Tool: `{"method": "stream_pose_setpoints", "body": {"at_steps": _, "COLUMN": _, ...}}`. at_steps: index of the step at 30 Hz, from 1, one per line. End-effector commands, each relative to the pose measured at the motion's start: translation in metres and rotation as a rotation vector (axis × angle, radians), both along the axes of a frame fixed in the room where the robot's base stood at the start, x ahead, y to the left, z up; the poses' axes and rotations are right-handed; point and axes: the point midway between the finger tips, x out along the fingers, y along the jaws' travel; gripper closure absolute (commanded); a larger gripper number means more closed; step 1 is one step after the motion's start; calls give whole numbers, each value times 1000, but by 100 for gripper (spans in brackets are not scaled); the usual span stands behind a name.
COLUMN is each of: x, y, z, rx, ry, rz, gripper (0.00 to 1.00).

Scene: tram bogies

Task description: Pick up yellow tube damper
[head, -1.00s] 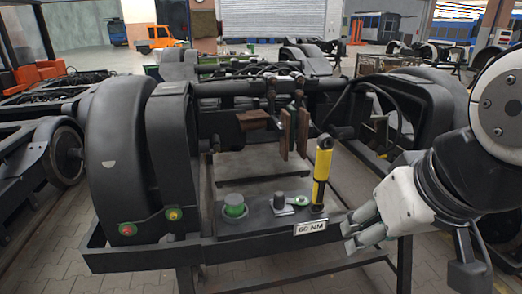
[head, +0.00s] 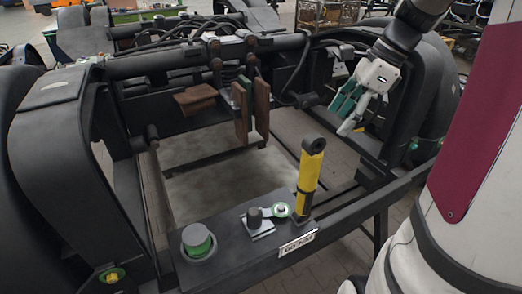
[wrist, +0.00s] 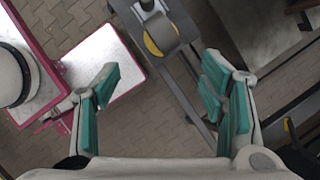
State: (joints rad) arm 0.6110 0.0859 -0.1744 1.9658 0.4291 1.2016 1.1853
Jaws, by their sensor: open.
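The yellow tube damper (head: 308,178) stands nearly upright on the dark front ledge of the bogie frame in the head view. It has a dark eye at its top and a dark base. My gripper (head: 346,116) is open and empty, above and to the right of the damper and apart from it. In the wrist view, my gripper (wrist: 160,95) has its teal-padded fingers spread wide with nothing between them. A grey and yellow part (wrist: 160,36) lies beyond the fingertips there; I cannot tell whether it is the damper.
On the bogie frame's ledge (head: 215,262) are a green-ringed cylinder (head: 198,242), a small dark post (head: 256,219), a green-ringed part (head: 281,209) and a "60 NM" label (head: 298,243). Brown plates (head: 240,112) hang behind. The frame's right side member stands close to my gripper.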

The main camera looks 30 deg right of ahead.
Motion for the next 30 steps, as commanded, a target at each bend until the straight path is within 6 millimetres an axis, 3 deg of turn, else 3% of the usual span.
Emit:
{"method": "stream_pose_setpoints", "body": {"at_steps": 12, "x": 14, "y": 19, "z": -62, "rx": 9, "ry": 9, "rz": -17, "gripper": 36}}
{"method": "stream_pose_setpoints", "body": {"at_steps": 22, "x": 19, "y": 26, "z": -87, "rx": 7, "ry": 7, "rz": -15, "gripper": 36}}
{"method": "stream_pose_setpoints", "body": {"at_steps": 30, "x": 26, "y": 36, "z": -122, "rx": 8, "ry": 8, "rz": -13, "gripper": 36}}
